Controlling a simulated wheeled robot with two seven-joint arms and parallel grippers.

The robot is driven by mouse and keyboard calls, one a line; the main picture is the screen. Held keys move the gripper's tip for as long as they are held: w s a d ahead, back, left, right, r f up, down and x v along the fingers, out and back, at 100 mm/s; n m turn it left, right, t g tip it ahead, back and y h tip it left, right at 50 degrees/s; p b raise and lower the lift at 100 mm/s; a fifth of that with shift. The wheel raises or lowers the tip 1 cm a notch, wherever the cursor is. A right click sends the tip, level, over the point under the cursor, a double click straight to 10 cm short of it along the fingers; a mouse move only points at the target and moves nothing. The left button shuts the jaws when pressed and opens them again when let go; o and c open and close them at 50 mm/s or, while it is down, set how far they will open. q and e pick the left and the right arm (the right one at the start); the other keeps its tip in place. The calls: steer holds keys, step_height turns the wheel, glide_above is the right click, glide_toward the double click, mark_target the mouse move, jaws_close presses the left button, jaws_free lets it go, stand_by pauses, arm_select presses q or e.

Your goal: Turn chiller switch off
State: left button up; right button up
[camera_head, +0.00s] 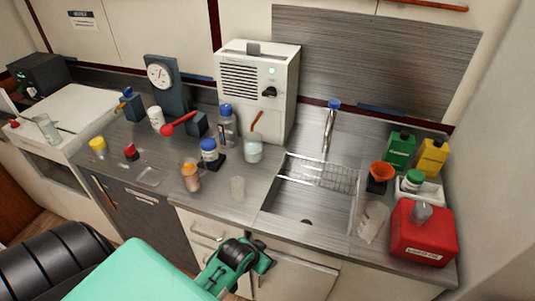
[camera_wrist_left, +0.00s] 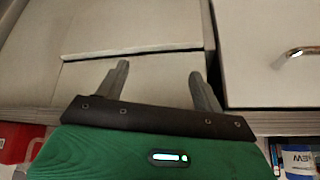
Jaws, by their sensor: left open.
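The chiller (camera_head: 242,95) is a white box with a slotted vent, standing at the back of the counter. Its black rotary switch (camera_head: 269,92) is on the front face, right of the vent. A small green light (camera_head: 272,71) glows above the switch. My left gripper (camera_head: 263,256) is low in front of the counter, near the cabinet fronts, well below and apart from the chiller. In the left wrist view my left gripper (camera_wrist_left: 159,72) is open, with nothing between its fingers. The chiller is not in that view. My right gripper is not in view.
A beaker with a stick (camera_head: 253,149) and several bottles stand in front of the chiller. A sink (camera_head: 310,205) with a wire rack and tap (camera_head: 330,125) is to the right. A red canister (camera_head: 424,235) stands at the right end. A cabinet handle (camera_wrist_left: 303,51) shows in the wrist view.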

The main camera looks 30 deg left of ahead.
arm_select(q)
step_height(320, 180, up, 11)
steer(key=w+t+p, duration=0.1)
steer(key=n+t+y, duration=0.4)
steer(key=t+y, duration=0.1)
steer(key=t, duration=0.5)
glide_toward(268, 95)
steer(key=p+x, duration=0.3)
steer(key=x, duration=0.6)
steer(key=shift+w+p, duration=0.2)
steer(key=shift+p, duration=0.1)
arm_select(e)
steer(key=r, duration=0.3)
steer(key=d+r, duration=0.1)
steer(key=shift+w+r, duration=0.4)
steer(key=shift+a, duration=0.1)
arm_select(q)
steer(key=c, duration=1)
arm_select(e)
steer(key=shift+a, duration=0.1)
